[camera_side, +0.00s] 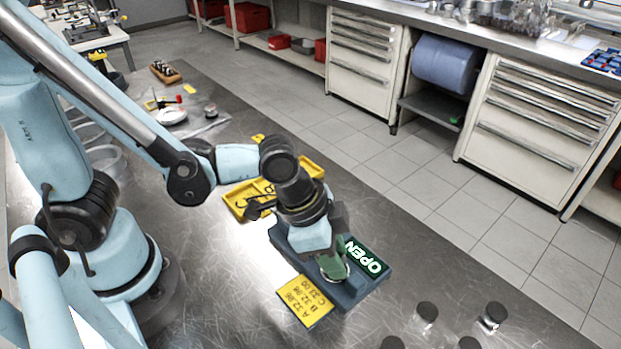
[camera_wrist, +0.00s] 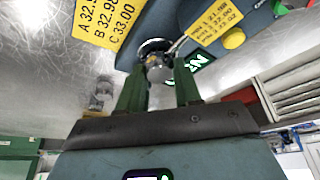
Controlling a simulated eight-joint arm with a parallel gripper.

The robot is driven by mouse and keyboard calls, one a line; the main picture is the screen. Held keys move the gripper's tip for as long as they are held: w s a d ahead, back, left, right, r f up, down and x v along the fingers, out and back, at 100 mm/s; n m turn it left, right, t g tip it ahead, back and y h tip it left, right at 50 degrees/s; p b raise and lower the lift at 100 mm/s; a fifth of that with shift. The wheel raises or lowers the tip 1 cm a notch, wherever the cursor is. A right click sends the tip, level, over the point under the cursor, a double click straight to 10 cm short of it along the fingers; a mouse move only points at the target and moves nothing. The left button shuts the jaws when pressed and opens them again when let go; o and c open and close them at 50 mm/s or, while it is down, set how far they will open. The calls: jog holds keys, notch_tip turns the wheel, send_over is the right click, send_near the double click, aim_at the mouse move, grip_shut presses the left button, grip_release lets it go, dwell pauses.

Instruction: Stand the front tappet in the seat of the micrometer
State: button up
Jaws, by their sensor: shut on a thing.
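The micrometer (camera_side: 368,290) is a dark blue-grey block with a lit display reading OPEN (camera_side: 366,257). Its round metal seat (camera_wrist: 152,47) shows just beyond my fingertips in the wrist view. My gripper (camera_side: 334,268) is over the micrometer, pointing down at the seat. In the wrist view my green fingers (camera_wrist: 160,82) are shut on a small shiny metal tappet (camera_wrist: 158,68). The tappet is at or just above the seat; I cannot tell whether it touches. In the side view my fingers mostly hide it.
A yellow card (camera_side: 306,301) with A, B and C values lies against the micrometer. Lettered yellow trays (camera_side: 236,201) are behind my gripper. Several dark-topped cylinders, one of them here (camera_side: 492,317), stand at the lower right. A wooden rack (camera_side: 166,73) is farther back.

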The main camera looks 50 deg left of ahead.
dwell(0.3)
jog(key=o, duration=1)
jog(key=shift+c, duration=0.2)
jog(key=shift+o, duration=0.7)
jog(key=shift+s+d, duration=0.1)
jog(key=v, duration=1.2)
jog(key=shift+a, duration=0.25)
